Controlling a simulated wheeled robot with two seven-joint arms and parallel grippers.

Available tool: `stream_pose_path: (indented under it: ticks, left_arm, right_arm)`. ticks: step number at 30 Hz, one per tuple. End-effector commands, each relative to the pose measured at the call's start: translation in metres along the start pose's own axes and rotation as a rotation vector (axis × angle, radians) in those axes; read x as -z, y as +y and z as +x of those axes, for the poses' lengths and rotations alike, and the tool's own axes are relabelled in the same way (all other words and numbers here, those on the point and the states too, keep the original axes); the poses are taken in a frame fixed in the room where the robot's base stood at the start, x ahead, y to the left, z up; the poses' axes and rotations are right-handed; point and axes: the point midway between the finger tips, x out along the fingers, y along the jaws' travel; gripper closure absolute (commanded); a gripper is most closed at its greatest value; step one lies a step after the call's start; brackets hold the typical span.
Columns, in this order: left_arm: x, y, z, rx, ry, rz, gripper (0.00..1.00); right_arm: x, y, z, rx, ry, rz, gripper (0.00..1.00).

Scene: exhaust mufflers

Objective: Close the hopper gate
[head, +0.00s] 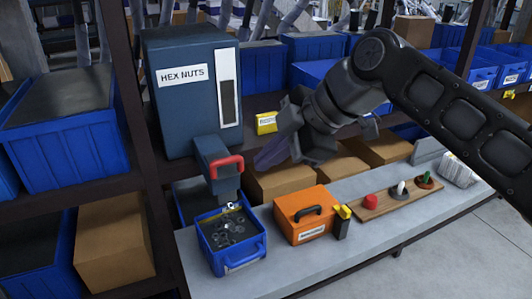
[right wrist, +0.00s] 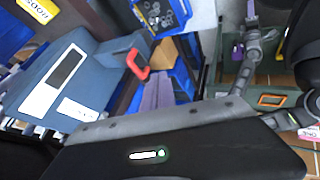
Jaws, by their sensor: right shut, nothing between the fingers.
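The blue-grey hopper (head: 185,110), labelled HEX NUTS, stands on the shelf at the left of the bench. Its gate is at the lower front spout (head: 212,153), with a red handle (head: 226,167). The hopper (right wrist: 75,75) and red handle (right wrist: 138,65) also show in the right wrist view. I cannot tell how far the gate is open. A blue bin (head: 240,265) holding metal nuts (head: 230,230) sits below the spout. My right gripper (head: 268,154) is shut and empty, to the right of the red handle and apart from it.
An orange case (head: 304,212) with a black handle stands right of the bin on the grey bench (head: 372,230). A yellow-and-black item (head: 342,221) is beside it. A wooden board (head: 378,203) holds small coloured parts. Cardboard boxes (head: 283,180) line the shelf behind.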

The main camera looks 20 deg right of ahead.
Motion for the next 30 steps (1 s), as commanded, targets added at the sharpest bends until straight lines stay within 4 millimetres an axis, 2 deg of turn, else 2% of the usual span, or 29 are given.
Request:
stream_pose_path:
  ticks: [12, 15, 18, 23, 30]
  left_arm:
    - [0.000, 0.002, -0.006, 0.000, 0.000, 0.000, 0.64]
    - [0.000, 0.006, -0.015, 0.000, -0.001, 0.000, 0.64]
    - [0.000, 0.007, -0.019, 0.000, -0.001, 0.000, 0.64]
    - [0.000, 0.008, -0.021, 0.000, -0.001, 0.000, 0.64]
    - [0.000, 0.008, -0.020, 0.000, -0.002, 0.000, 0.64]
  right_arm:
    - [0.000, -0.001, 0.082, 0.006, -0.001, 0.000, 1.00]
    - [0.004, 0.019, 0.083, 0.003, 0.000, 0.001, 1.00]
    - [0.004, 0.029, 0.087, 0.003, 0.001, 0.001, 1.00]
    - [0.004, 0.037, 0.091, 0.002, 0.001, 0.001, 1.00]
    - [0.004, 0.037, 0.092, 0.001, 0.001, 0.001, 1.00]
